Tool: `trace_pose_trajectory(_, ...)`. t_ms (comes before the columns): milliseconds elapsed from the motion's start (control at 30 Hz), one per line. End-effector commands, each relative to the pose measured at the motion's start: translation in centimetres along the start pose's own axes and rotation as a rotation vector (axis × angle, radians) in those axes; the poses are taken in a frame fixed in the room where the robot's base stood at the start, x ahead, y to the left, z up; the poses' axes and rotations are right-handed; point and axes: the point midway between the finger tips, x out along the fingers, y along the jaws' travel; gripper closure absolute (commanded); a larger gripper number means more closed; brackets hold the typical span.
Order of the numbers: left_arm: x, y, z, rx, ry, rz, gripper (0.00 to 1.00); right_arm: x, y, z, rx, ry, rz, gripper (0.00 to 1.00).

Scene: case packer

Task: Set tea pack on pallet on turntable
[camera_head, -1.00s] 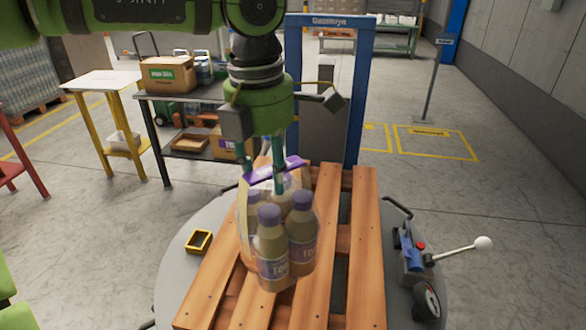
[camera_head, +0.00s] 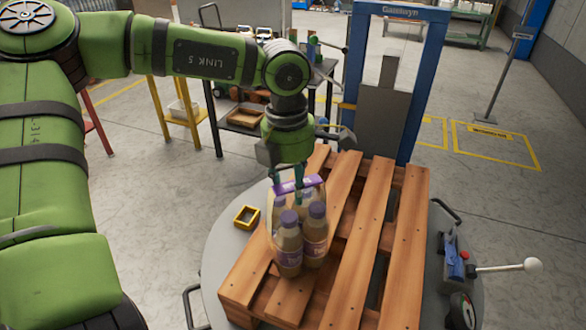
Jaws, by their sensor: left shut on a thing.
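The tea pack (camera_head: 301,241) is a cluster of bottles with tan contents and purple caps, wrapped together, with a purple handle on top. My left gripper (camera_head: 287,188) comes down from above and is shut on the pack's handle. The pack is upright over the left slats of the wooden pallet (camera_head: 377,240); I cannot tell whether its base touches the slats. The pallet lies on the round grey turntable (camera_head: 226,236). My right gripper is not in view.
A blue frame (camera_head: 354,50) stands behind the pallet. A yellow-edged box (camera_head: 247,216) lies on the turntable's left. A lever with a white knob (camera_head: 532,265) sticks out at the right. The pallet's middle and right slats are bare.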

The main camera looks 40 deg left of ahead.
Motion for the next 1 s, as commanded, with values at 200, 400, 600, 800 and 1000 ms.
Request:
trace_pose_trajectory(200,-0.2,0.0,0.2,0.001,-0.007,0.002,1.0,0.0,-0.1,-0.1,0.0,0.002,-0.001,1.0)
trace_pose_trajectory(400,0.2,0.0,0.0,0.0,0.0,0.0,0.41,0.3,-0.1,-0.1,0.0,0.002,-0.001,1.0)
trace_pose_trajectory(600,0.2,0.0,0.0,0.0,0.0,0.0,0.37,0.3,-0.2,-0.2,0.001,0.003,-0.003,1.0)
trace_pose_trajectory(800,-0.1,0.0,0.0,0.0,0.0,0.0,0.37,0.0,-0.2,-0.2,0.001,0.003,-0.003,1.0)
trace_pose_trajectory(1000,-2.6,0.1,0.1,0.0,-0.005,0.005,0.37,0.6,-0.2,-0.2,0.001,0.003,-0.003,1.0)
